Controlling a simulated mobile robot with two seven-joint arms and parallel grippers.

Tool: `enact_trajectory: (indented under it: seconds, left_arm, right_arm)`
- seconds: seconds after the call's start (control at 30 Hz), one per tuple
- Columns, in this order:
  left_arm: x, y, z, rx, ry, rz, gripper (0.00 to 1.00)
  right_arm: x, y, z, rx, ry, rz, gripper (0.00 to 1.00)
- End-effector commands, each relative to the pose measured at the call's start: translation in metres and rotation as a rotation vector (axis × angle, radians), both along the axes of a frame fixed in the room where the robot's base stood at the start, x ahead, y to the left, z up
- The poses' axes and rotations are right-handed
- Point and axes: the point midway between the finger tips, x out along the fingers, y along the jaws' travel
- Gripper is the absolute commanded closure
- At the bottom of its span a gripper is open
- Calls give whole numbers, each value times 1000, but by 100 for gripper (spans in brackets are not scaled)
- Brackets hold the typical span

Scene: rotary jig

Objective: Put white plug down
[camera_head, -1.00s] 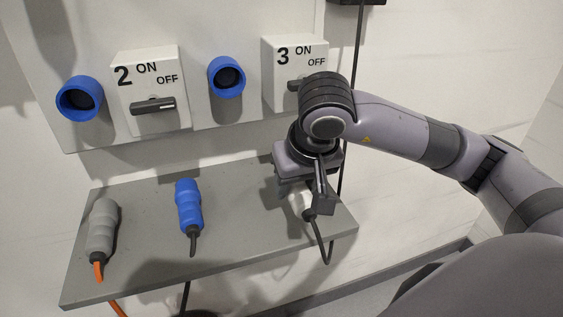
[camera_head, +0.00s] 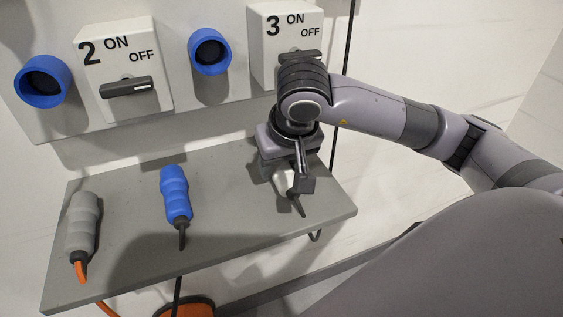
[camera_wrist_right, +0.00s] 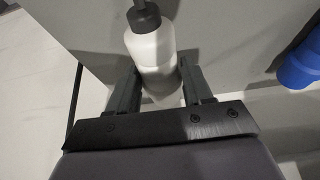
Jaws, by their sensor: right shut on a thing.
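The white plug (camera_wrist_right: 152,48) stands out clearly in the right wrist view, between the two fingers of my right gripper (camera_wrist_right: 155,88). Its dark cable end points to the top of that view. In the head view only a small pale part of the white plug (camera_head: 283,180) shows; my gripper hides the rest. My right gripper (camera_head: 287,177) is shut on the plug, low over the right end of the grey shelf (camera_head: 225,222). I cannot tell whether the plug touches the shelf. My left gripper is not in view.
A blue plug (camera_head: 174,192) lies mid-shelf and a grey plug (camera_head: 82,225) lies at its left end. Behind stands a panel with blue sockets (camera_head: 209,50) and switch boxes 2 (camera_head: 123,72) and 3 (camera_head: 285,42). The shelf is clear between the blue plug and my gripper.

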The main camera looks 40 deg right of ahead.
Motion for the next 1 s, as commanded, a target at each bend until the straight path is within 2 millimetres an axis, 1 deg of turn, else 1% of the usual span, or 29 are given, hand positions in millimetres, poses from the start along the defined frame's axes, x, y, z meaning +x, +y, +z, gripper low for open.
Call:
enact_trajectory:
  seconds: [0.17,0.2,0.27,0.57,0.73,1.0]
  left_arm:
    - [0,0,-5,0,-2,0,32]
    - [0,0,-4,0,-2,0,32]
    - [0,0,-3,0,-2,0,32]
    - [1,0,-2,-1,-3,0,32]
    - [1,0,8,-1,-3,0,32]
    - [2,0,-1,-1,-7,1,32]
  right_arm:
    - [0,0,-4,0,-2,-1,85]
    - [0,0,-3,0,-1,-1,43]
    - [0,0,-3,0,-1,-1,24]
    - [0,0,-3,0,0,-1,24]
    - [0,0,-1,1,2,0,24]
    - [-13,4,37,1,-6,0,24]
